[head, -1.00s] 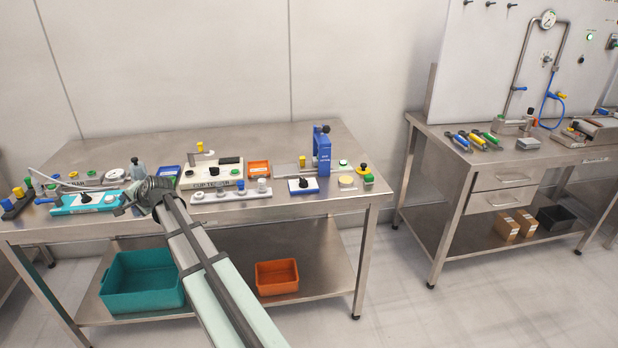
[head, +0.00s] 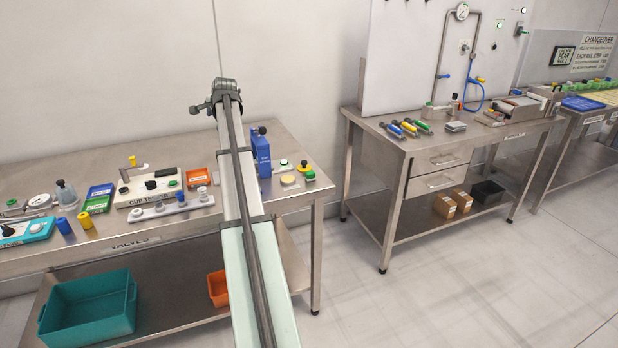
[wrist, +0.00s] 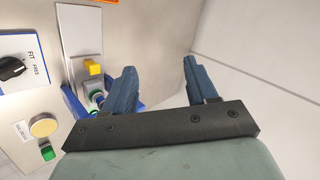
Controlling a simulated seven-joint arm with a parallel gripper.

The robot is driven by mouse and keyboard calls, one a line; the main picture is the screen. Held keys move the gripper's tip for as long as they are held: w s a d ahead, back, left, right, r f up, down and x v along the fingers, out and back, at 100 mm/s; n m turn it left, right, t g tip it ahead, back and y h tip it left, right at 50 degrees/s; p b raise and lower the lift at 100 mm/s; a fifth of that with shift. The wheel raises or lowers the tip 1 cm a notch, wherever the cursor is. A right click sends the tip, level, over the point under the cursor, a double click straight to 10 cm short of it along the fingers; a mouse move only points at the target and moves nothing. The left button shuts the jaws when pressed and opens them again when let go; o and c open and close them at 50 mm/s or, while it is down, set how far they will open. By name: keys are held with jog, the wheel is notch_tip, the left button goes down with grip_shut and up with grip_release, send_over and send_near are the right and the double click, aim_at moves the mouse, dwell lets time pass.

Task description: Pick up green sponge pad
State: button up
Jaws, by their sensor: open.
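My gripper (wrist: 160,68) is open, with nothing between its two blue fingers in the wrist view. In the head view my arm reaches up over the left table (head: 130,243), with its end near the table's back edge. Small green pieces show at that table's right end: a round green one (head: 284,162) on a white base and a green block (head: 311,175). A small green block (wrist: 47,152) also shows in the wrist view, left of and apart from my fingers. I cannot tell which green piece is the sponge pad.
A blue upright block (head: 262,155) stands close beside my arm. A dial box (wrist: 18,68) and a yellow block (wrist: 93,67) are left of my fingers. A second table (head: 370,115) with coloured-handled tools is at the right. Teal and orange bins sit on the lower shelf.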

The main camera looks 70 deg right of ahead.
jog(key=s+d+m+g, duration=0.2)
jog(key=s+d+g, duration=0.1)
jog(key=s+d, duration=1.05)
jog(key=m+g+y, duration=0.2)
jog(key=m+g, duration=0.1)
jog(key=g, duration=0.5)
send_near(310, 172)
jog(key=x, duration=1)
jog(key=c, duration=1)
jog(key=shift+c, duration=0.2)
jog(key=shift+d, duration=0.1)
